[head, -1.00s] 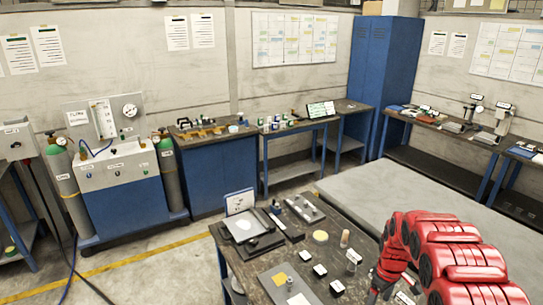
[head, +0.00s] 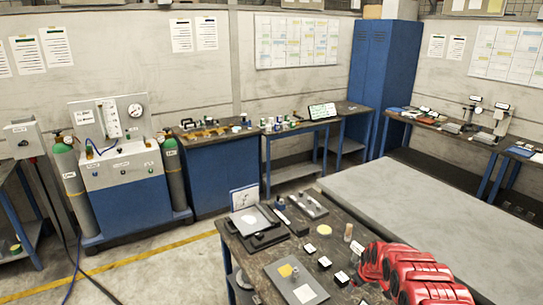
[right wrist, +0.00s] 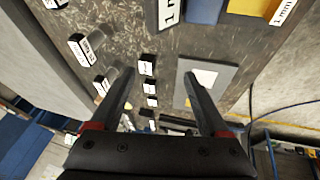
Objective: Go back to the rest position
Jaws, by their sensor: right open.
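My right arm is the red one at the lower right of the head view, folded low by the near end of the dark workbench (head: 275,262). Its gripper is hidden in the head view. In the right wrist view my right gripper (right wrist: 165,95) is open, its two dark fingers apart with nothing between them but the benchtop further off. Several small labelled black blocks (right wrist: 148,66) and a grey plate with a white patch (right wrist: 216,75) lie on the bench beyond the fingers. My left gripper is not in view.
The bench holds a grey plate with a yellow square (head: 297,283), small dark blocks (head: 324,263) and a black tray device (head: 255,225). A large grey table (head: 425,200) stands to the right. The floor (head: 150,275) at left is open, with cables.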

